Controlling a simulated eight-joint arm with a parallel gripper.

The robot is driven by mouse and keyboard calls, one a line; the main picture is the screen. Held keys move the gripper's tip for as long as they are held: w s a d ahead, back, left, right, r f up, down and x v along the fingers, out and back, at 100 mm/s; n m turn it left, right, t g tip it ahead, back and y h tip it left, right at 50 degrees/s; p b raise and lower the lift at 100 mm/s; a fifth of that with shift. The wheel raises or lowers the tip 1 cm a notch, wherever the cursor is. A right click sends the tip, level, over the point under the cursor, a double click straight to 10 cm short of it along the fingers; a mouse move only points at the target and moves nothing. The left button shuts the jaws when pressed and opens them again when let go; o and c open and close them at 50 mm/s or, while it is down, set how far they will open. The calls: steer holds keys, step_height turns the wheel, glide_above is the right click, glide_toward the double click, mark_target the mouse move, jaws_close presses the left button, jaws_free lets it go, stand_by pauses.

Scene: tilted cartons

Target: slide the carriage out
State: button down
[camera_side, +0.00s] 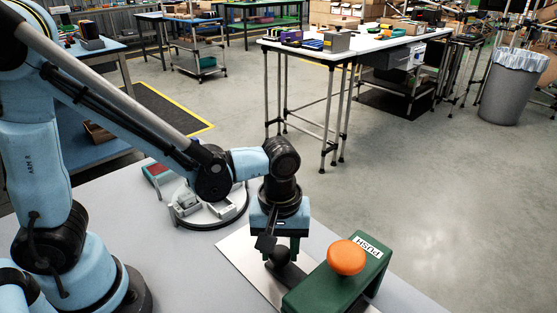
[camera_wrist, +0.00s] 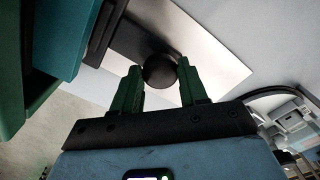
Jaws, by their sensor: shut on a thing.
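A dark green housing (camera_side: 335,279) with an orange push button (camera_side: 346,257) and a label reading PUSH stands on a thin metal plate (camera_side: 244,262). A black round knob (camera_side: 279,257), which appears to belong to the carriage, is beside the housing's left side. My gripper (camera_side: 281,250) points down and is shut on the knob. In the wrist view the knob (camera_wrist: 159,71) sits between the two green fingers (camera_wrist: 160,88), above the bare metal plate (camera_wrist: 222,68). The rest of the carriage is mostly hidden by my gripper and the knob.
A round white fixture (camera_side: 208,206) with grey blocks stands behind on the grey table (camera_side: 135,230). A small red-topped teal item (camera_side: 157,172) lies near it. The plate left of my gripper is clear. Benches, shelves and a bin (camera_side: 514,88) are far off.

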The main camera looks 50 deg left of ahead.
steer(key=a, duration=1.1)
steer(key=shift+a, duration=0.25)
steer(key=c, duration=0.6)
jaws_free()
steer(key=shift+d, duration=0.1)
steer(key=shift+r, duration=0.15)
steer(key=shift+r, duration=5.9)
steer(key=m+t, duration=0.2)
steer(key=m, duration=0.1)
steer(key=a+f+m+t, duration=0.1)
steer(key=m+t, duration=0.1)
steer(key=m, duration=0.1)
steer(key=f+m+t, duration=0.1)
steer(key=m+t, duration=0.2)
steer(key=shift+s+a, duration=0.15)
steer(key=shift+a, duration=0.2)
